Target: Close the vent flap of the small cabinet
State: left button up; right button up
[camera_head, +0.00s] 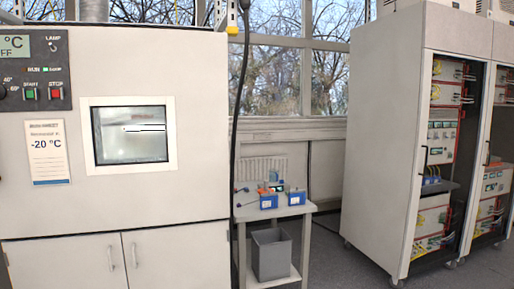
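I cannot pick out a vent flap in the head view. I also cannot tell which unit is the small cabinet. A large off-white test chamber (190,72) fills the left side, with a small framed window (131,135) and two lower doors (175,258) that look shut. Its control panel (40,72) has a display, a green and a red button. Neither of my grippers is in view.
A small side table (284,211) right of the chamber carries blue boxes (296,198). A grey bin (272,256) stands on its lower shelf. Tall wheeled rack cabinets (385,130) stand at the right. A dark cable (234,130) hangs by the chamber. Grey floor (335,260) shows between.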

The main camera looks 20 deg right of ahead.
aim_at(238, 143)
jog(key=i+l, duration=0.15)
jog(key=l, duration=0.2)
jog(key=i+l, duration=0.15)
jog(key=l, duration=0.2)
jog(key=i+l, duration=0.15)
jog(key=l, duration=0.25)
jog(key=i+l, duration=0.1)
jog(key=l, duration=0.25)
jog(key=i+l, duration=0.15)
jog(key=l, duration=0.2)
jog(key=i+l, duration=0.75)
